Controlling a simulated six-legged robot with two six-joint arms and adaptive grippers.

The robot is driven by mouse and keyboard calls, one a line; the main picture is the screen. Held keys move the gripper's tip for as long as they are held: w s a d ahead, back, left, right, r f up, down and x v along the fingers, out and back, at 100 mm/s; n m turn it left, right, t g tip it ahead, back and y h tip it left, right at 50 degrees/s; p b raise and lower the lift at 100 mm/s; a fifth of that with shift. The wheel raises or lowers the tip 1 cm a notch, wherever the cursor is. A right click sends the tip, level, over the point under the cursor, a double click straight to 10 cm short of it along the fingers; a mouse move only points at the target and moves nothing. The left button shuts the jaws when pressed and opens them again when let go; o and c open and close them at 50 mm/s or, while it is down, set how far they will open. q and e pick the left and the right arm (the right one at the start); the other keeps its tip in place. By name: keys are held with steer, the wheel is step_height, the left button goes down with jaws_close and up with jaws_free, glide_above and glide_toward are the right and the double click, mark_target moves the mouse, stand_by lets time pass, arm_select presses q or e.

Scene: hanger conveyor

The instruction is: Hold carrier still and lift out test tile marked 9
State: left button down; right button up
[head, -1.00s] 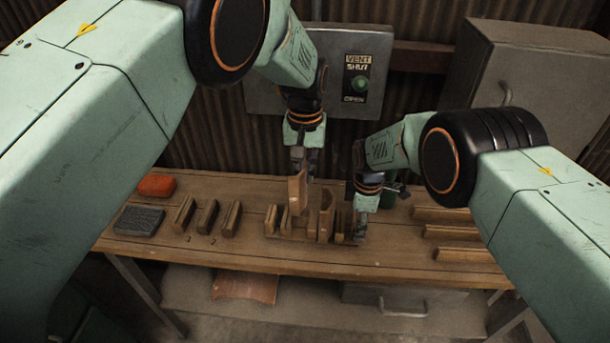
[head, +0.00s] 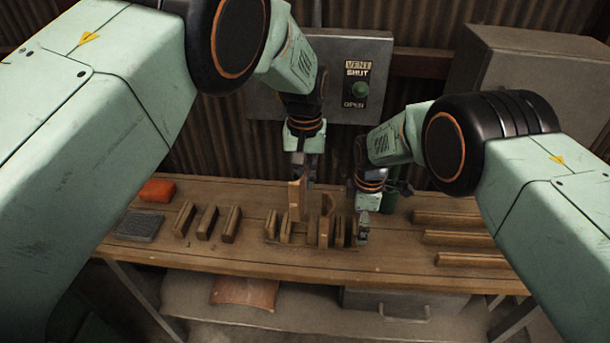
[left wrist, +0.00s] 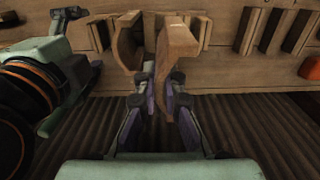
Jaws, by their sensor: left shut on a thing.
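My left gripper (head: 303,172) is shut on a brown tile (head: 296,202), held upright above the wooden carrier (head: 300,246) on the bench. In the left wrist view the held tile (left wrist: 180,42) is between the fingertips (left wrist: 160,88). Its lower end looks close to the carrier; I cannot tell if it is clear of the slot. Another tile (head: 327,206) with a rounded top stands just right of it, also in the left wrist view (left wrist: 128,42). My right gripper (head: 362,232) is at the carrier's right end; its fingers are too small to judge. No number is legible.
Several wooden blocks (head: 207,222) stand to the left, with a dark grey pad (head: 140,226) and an orange block (head: 157,190). Long wooden rails (head: 465,238) lie at right. A wall panel (head: 340,80) is behind my left gripper. The bench front is clear.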

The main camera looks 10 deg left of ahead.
mark_target(305, 196)
step_height(305, 196, up, 10)
steer(key=shift+f, duration=0.15)
steer(key=shift+f, duration=0.1)
stand_by(0.3)
step_height(305, 196, down, 12)
steer(key=shift+s+f, duration=0.1)
arm_select(q)
step_height(305, 196, down, 6)
steer(key=shift+f, duration=0.25)
arm_select(e)
steer(key=shift+r, duration=0.2)
stand_by(0.4)
